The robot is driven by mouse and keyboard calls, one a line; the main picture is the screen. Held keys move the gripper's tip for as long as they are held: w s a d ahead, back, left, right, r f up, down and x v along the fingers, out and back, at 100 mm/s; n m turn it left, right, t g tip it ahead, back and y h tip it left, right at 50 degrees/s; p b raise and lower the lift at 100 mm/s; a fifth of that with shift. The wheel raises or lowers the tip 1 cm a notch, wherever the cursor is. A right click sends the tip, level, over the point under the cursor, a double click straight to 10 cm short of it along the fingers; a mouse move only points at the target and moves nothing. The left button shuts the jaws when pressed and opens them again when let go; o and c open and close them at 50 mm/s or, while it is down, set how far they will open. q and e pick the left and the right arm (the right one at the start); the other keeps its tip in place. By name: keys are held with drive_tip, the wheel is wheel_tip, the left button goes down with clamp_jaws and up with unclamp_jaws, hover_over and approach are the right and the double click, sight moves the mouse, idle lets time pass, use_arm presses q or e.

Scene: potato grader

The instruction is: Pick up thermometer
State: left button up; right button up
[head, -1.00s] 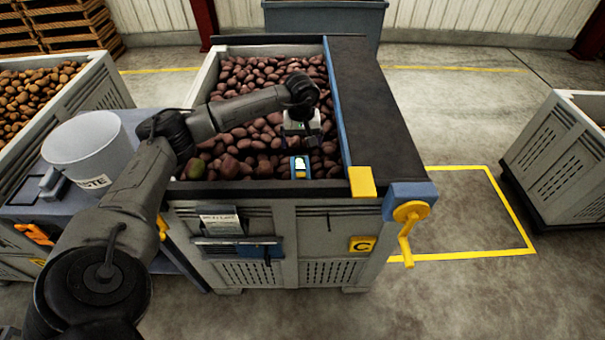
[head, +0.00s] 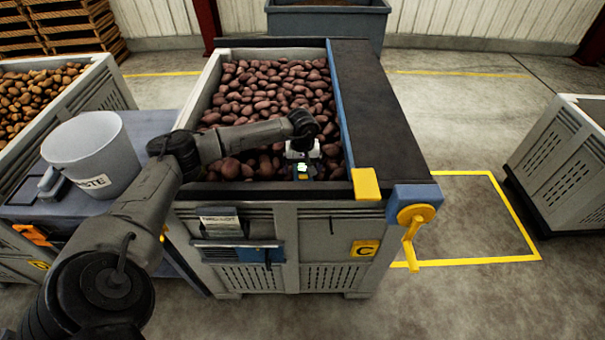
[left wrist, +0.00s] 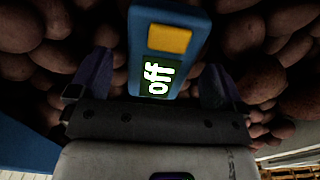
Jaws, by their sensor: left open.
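The thermometer (left wrist: 170,40) is a blue device with a yellow button and a lit green display reading "off" in the left wrist view. In the head view the thermometer (head: 304,172) shows at the near edge of the potatoes in the crate, partly hidden by my gripper. My left gripper (left wrist: 152,78) is open, with one finger on each side of the thermometer's display end; I cannot tell whether they touch it. In the head view my left gripper (head: 303,158) is low over the crate's near right corner. My right gripper is not in view.
The potato crate (head: 325,220) has a dark board (head: 375,110) along its right side and a yellow crank (head: 413,232) at its front right. A white bucket (head: 92,155) stands on the left table. Reddish potatoes (head: 270,90) surround the thermometer.

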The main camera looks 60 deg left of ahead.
use_arm(q)
drive_tip(key=shift+f, duration=0.8)
drive_tip(key=c, duration=1.1)
drive_tip(key=shift+o, duration=0.2)
drive_tip(key=shift+r, duration=0.1)
